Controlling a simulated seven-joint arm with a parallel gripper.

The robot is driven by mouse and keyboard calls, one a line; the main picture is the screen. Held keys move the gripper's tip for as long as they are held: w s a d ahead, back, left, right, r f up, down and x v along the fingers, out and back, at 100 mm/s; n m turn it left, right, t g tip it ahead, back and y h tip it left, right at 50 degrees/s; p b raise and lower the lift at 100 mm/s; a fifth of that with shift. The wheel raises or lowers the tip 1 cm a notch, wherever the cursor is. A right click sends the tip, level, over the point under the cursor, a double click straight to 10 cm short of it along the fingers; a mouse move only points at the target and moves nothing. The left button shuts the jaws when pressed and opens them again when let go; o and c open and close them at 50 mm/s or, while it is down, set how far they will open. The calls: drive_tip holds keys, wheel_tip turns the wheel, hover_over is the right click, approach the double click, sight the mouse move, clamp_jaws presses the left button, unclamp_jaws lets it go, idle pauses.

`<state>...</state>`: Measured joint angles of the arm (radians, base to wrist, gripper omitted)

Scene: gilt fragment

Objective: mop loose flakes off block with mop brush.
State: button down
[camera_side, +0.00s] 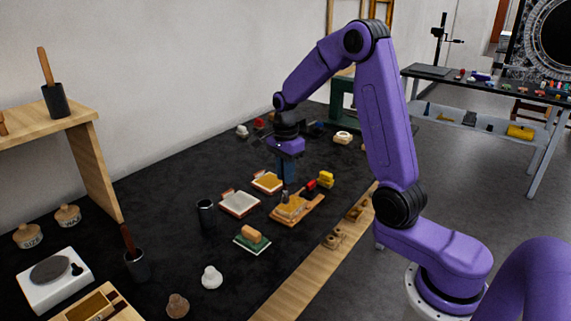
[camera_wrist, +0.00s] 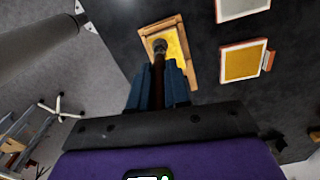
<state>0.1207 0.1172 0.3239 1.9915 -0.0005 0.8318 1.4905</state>
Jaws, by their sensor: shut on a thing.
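My gripper (camera_side: 287,178) is shut on the mop brush (camera_wrist: 158,80), with its blue fingers around the dark handle. The brush's dark round head (camera_wrist: 160,46) points away from the wrist and lies over the gilded yellow block (camera_wrist: 179,49) in the wrist view. In the side view the block (camera_side: 291,210) is on a wooden board (camera_side: 312,211), below my gripper. I cannot tell whether the brush touches the block. Single loose flakes are too small to make out.
Two framed pads, one pale (camera_side: 240,203) and one gold (camera_side: 267,182), lie left of the board. A wooden strip (camera_side: 290,293) edges the black table.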

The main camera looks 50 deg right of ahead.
drive_tip(key=shift+f, duration=0.5)
drive_tip(key=shift+d+f, duration=0.3)
drive_tip(key=shift+f, duration=0.35)
drive_tip(key=shift+d, duration=3.05)
drive_tip(key=shift+a, duration=3.2)
drive_tip(key=shift+w+a, duration=0.2)
drive_tip(key=shift+a, duration=0.05)
drive_tip(key=shift+w+d, duration=0.1)
drive_tip(key=shift+w, duration=0.25)
drive_tip(key=shift+d, duration=3.5)
drive_tip(key=shift+s+a, duration=0.1)
drive_tip(key=shift+a, duration=3.45)
wheel_tip(320, 180, up, 8)
